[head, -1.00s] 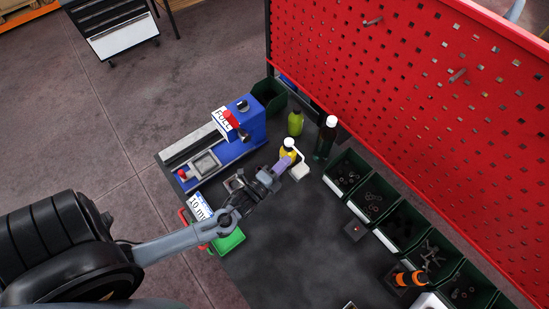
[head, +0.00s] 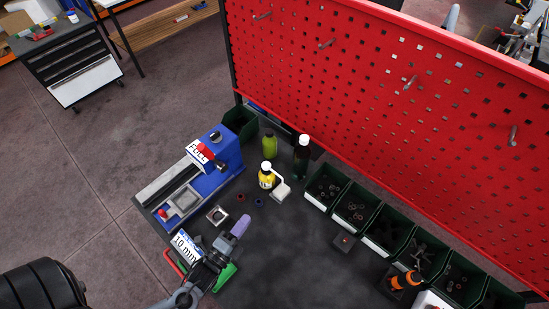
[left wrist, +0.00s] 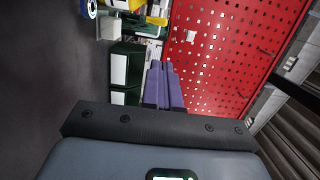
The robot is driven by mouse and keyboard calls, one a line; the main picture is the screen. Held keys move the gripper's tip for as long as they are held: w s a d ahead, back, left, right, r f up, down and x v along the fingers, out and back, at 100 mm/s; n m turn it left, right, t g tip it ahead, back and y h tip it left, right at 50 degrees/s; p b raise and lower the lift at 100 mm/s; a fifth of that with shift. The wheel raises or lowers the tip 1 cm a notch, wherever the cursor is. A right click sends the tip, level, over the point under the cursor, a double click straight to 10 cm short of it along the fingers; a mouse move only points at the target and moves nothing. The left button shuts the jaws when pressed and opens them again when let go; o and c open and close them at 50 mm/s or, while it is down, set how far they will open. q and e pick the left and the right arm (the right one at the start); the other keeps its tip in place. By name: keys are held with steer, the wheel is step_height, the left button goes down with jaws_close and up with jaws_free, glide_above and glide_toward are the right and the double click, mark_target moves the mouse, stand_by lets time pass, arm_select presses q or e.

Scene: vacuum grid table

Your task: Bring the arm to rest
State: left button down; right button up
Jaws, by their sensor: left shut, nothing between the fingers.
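My left gripper (head: 240,228) is in the head view at the lower middle, above the front-left part of the dark table (head: 300,255). Its purple fingers are shut with nothing between them. The fingers also show in the left wrist view (left wrist: 164,85), side by side and close together, facing the green bins and the red board. My right gripper does not show in either view.
A blue vise-like machine (head: 225,155) marked FULL stands at the left. A yellow bottle (head: 266,179), a green bottle (head: 269,146) and a dark bottle (head: 301,158) stand behind. Green bins (head: 356,207) line the red pegboard (head: 370,110). The table's middle is clear.

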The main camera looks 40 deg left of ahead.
arm_select(q)
steer(key=w+d+r+n+g+h, duration=0.1)
steer(key=w+d+r+n+g, duration=0.25)
steer(key=w+r+n, duration=0.35)
steer(key=s+d+f+n+g, duration=0.1)
steer(key=s+f+n+g, duration=0.1)
steer(key=s+n+g, duration=0.75)
steer(key=s+r+m+g+p, duration=0.1)
steer(key=s+r+p, duration=0.3)
steer(key=r+p, duration=1)
